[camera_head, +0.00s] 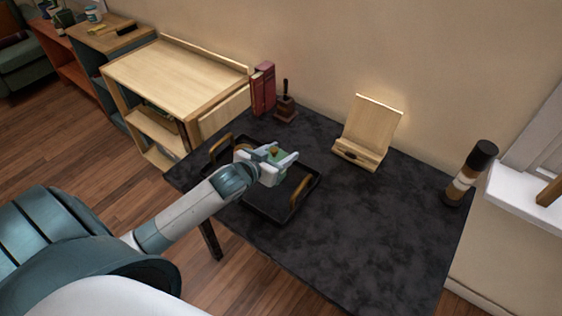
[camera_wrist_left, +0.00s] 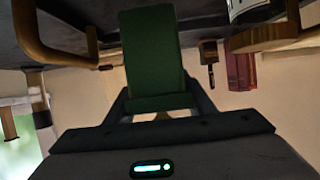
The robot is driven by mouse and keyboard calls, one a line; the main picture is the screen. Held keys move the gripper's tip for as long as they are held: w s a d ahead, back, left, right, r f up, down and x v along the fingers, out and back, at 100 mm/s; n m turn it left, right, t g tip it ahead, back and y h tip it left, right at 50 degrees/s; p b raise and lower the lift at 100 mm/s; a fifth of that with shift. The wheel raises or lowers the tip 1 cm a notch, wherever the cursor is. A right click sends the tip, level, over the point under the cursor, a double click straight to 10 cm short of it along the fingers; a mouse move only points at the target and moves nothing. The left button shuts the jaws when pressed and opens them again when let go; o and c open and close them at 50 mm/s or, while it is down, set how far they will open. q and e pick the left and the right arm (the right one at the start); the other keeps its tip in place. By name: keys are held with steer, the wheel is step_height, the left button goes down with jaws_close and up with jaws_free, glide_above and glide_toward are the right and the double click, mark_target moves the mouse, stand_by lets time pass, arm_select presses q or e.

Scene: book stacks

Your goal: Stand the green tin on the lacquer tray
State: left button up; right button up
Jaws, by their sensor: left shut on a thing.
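The green tin (camera_head: 277,155) is between the fingers of my left gripper (camera_head: 286,165), mostly hidden by them in the head view. In the left wrist view the tin (camera_wrist_left: 152,55) is a dark green block held between the two dark fingers. The lacquer tray (camera_head: 266,207) is black with two wooden handles and lies on the dark table. My left gripper is shut on the tin, over the tray. I cannot tell whether the tin touches the tray floor. In the left wrist view the tray's handles show at both sides, one of them (camera_wrist_left: 45,38) at left. My right gripper is out of view.
Red books (camera_head: 263,88) and a small dark stand-like object (camera_head: 285,105) stand behind the tray. A wooden easel stand (camera_head: 370,132) is at the back, and a dark-topped cylinder (camera_head: 470,172) at right. The table's front middle (camera_head: 365,235) is clear.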

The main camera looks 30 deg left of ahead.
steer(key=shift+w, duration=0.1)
arm_select(q)
steer(key=shift+f, duration=0.35)
step_height(320, 180, down, 3)
steer(key=shift+f+p, duration=0.15)
steer(key=shift+p, duration=0.2)
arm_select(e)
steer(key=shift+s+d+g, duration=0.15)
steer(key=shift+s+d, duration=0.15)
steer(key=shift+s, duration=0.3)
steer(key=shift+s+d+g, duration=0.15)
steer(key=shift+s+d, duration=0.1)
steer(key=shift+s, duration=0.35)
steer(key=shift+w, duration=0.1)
arm_select(q)
steer(key=shift+f, duration=0.2)
steer(key=o, duration=1.1)
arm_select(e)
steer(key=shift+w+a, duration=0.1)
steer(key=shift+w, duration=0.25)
